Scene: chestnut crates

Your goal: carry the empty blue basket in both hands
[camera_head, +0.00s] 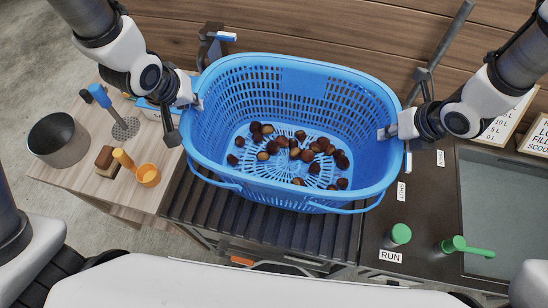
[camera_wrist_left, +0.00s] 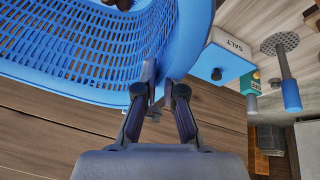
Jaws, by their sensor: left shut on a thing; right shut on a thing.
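The blue basket (camera_head: 303,82) is in the middle of the head view, above or on a dark slatted surface; I cannot tell if they touch. It is not empty: several brown chestnuts (camera_head: 294,153) show in its bottom. My left gripper (camera_head: 194,101) is shut on the basket's left rim. In the left wrist view, the left gripper's fingers (camera_wrist_left: 157,95) close at the edge of the basket (camera_wrist_left: 192,35). My right gripper (camera_head: 388,132) is shut on the right rim. The basket looks about level. The far sides of the fingertips are hidden.
Slats (camera_head: 220,212) lie beneath the basket. A pale table (camera_head: 70,180) at left bears a dark pot (camera_head: 55,135), a blue-handled skimmer (camera_head: 112,112) and an orange scoop (camera_head: 145,172). At right are a green button (camera_head: 400,234), a green-handled tool (camera_head: 460,245) and a grey basin (camera_head: 510,200).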

